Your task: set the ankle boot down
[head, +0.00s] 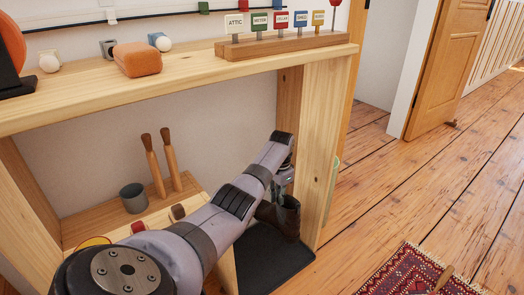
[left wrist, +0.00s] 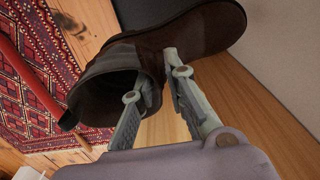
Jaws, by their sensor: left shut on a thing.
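The dark brown ankle boot (head: 288,216) is by the right post of the timber unit, above or on a black mat (head: 272,262). I cannot tell whether its sole touches the mat. My left gripper (head: 282,184) reaches down to it from above, partly hidden by my own arm. In the left wrist view the boot (left wrist: 205,30) lies across the top, its open shaft at the left and its toe at the upper right. The fingers of my left gripper (left wrist: 156,78) are shut on the shaft wall near the opening. My right gripper is not in view.
The timber post (head: 321,150) stands close beside the boot. The top shelf (head: 190,88) carries an orange case (head: 137,59) and a row of labelled signs (head: 285,24). A grey cup (head: 133,198) stands on the lower shelf. A red patterned rug (head: 405,272) lies right; open floor is beyond.

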